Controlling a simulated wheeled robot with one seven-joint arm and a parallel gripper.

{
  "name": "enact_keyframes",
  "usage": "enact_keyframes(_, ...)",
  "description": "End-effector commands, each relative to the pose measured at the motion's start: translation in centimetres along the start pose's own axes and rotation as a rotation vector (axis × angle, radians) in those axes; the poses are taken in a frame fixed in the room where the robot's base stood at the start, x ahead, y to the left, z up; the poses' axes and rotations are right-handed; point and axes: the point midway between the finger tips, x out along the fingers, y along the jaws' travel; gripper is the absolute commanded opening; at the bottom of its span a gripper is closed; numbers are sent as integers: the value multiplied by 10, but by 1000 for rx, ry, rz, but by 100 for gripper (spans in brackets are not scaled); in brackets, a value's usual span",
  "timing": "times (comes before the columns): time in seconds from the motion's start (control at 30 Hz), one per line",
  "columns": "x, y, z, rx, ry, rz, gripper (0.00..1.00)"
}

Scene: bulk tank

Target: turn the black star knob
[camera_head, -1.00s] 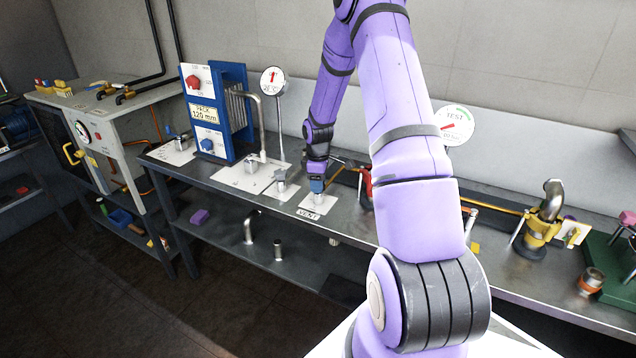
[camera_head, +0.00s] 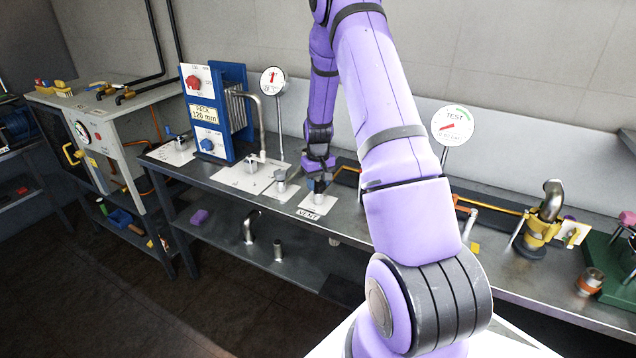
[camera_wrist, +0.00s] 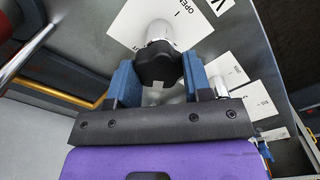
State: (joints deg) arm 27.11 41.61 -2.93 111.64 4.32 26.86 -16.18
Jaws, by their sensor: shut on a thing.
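The black star knob (camera_wrist: 158,68) sits on a short metal stem above a white plate (camera_wrist: 125,35) lettered "OPEN" in the wrist view. My gripper (camera_wrist: 160,78) is shut on the knob, with one blue finger on each side of it. In the head view my gripper (camera_head: 318,184) points down over the white plate (camera_head: 316,207) marked "VENT" on the bench. The knob is largely hidden by the gripper in that view.
A metal-handled valve (camera_head: 281,180) stands close on the left. Beyond it are a blue-framed panel (camera_head: 238,75), a bent pipe and a small round gauge (camera_head: 273,80). A gauge marked "TEST" (camera_head: 453,125) stands behind my arm at right. A lower shelf (camera_head: 225,238) runs below the bench.

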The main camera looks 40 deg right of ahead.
Motion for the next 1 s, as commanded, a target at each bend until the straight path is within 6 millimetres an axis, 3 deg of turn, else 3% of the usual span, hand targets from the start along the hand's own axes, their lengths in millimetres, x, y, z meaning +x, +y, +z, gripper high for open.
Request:
enact_keyframes(0.5,0,0,0,445,1,1,22)
enact_keyframes(1.0,0,1,0,631,1,0,22)
